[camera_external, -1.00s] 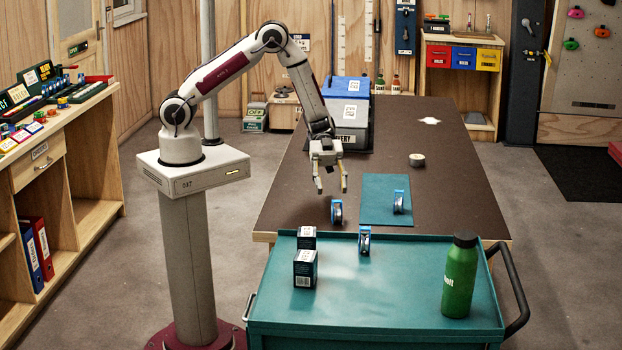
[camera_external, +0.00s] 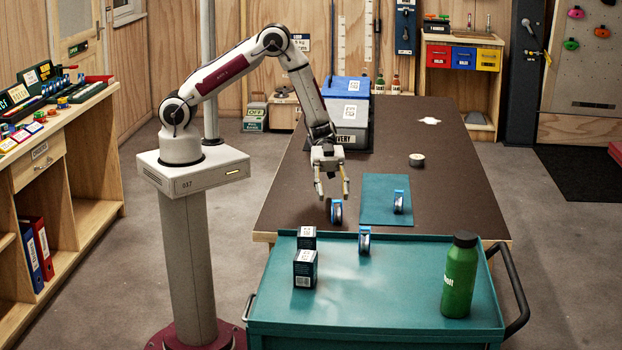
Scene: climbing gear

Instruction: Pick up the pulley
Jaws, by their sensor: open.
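Three similar blue and dark round pieces that look like pulleys stand upright. One pulley (camera_external: 336,212) is on the brown table near its front edge. A second pulley (camera_external: 399,202) is on the teal mat, and a third pulley (camera_external: 365,241) is at the back edge of the teal cart. I cannot tell which one the task names. My gripper (camera_external: 333,197) is open and points down, with its fingertips just above or beside the pulley on the bare table. Whether it touches that pulley is unclear.
The teal mat (camera_external: 376,216) lies right of my gripper. The cart (camera_external: 400,290) in front carries two dark boxes (camera_external: 305,268) and a green bottle (camera_external: 459,275). A small round roll (camera_external: 417,160) lies farther back. A grey bin with a blue lid (camera_external: 350,113) stands behind my gripper.

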